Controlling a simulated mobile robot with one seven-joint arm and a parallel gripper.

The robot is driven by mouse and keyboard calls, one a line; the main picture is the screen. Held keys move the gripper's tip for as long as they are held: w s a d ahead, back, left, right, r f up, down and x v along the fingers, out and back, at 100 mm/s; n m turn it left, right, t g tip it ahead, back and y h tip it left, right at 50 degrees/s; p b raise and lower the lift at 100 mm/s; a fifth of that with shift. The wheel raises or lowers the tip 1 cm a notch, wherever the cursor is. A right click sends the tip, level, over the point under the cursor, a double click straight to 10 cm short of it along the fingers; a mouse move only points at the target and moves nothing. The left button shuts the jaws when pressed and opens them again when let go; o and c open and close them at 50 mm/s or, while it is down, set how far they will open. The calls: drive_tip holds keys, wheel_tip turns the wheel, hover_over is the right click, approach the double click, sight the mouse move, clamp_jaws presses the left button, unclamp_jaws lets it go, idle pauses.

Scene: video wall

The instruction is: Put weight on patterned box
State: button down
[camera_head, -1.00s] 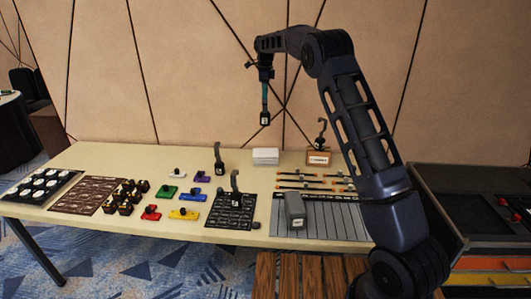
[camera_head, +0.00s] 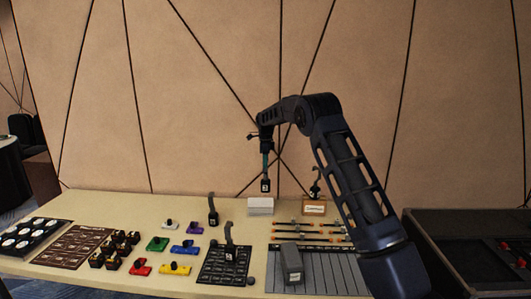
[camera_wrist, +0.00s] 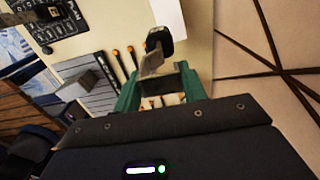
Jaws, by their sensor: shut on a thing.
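My gripper (camera_head: 266,172) is shut on a black weight (camera_head: 266,186) with a tall handle and a small white label. The weight hangs upright just above, and apart from, a white box (camera_head: 260,206) near the table's back edge. In the wrist view the teal fingers (camera_wrist: 160,82) flank the handle, and the weight's dark body (camera_wrist: 159,40) overlaps the white box's edge (camera_wrist: 171,14). A brown box (camera_head: 313,209) with a white label stands to the right, with another black weight (camera_head: 315,186) on it. I cannot make out which box is patterned.
A grey block (camera_head: 291,264) sits on a grey slatted board (camera_head: 330,278). Orange-tipped tools (camera_head: 310,232) lie behind it. Several coloured pieces (camera_head: 175,268) are at left. The wall is close behind.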

sight(266, 174)
drive_tip(key=shift+f, duration=4)
drive_tip(key=c, duration=0.8)
unclamp_jaws()
